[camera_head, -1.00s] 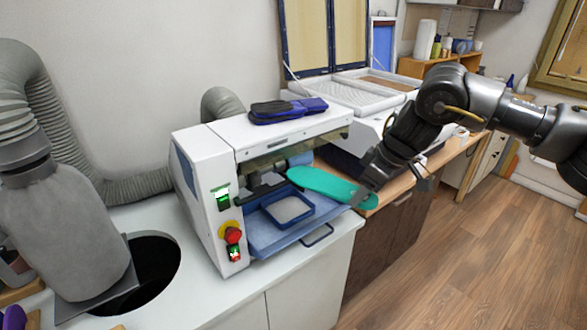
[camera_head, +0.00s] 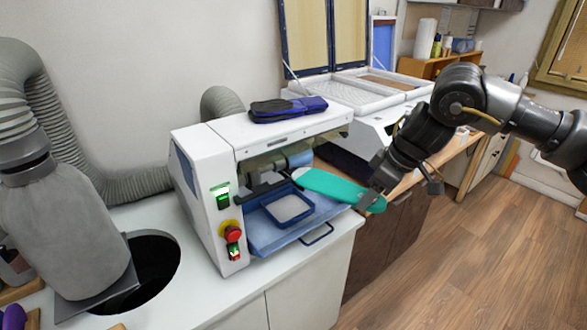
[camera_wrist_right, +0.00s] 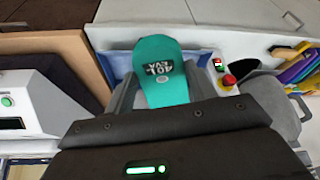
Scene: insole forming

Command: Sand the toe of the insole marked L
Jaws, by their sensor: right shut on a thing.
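The teal insole (camera_head: 338,187) is held level in front of the open mouth of the white sanding machine (camera_head: 215,165). Its far end, toward the roller (camera_head: 300,159), looks pale grey-white. My right gripper (camera_head: 370,197) is shut on the near end of the insole. In the right wrist view the insole (camera_wrist_right: 160,70) lies between the fingers, with a dark patch of pale upside-down lettering that I cannot read for sure. I cannot tell whether the tip touches the roller. My left gripper is not in view.
A blue tray (camera_head: 265,235) with a blue-rimmed frame sits below the mouth. A red stop button (camera_head: 232,234) and a lit green switch are on the machine's front. A grey duct and bin stand at left.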

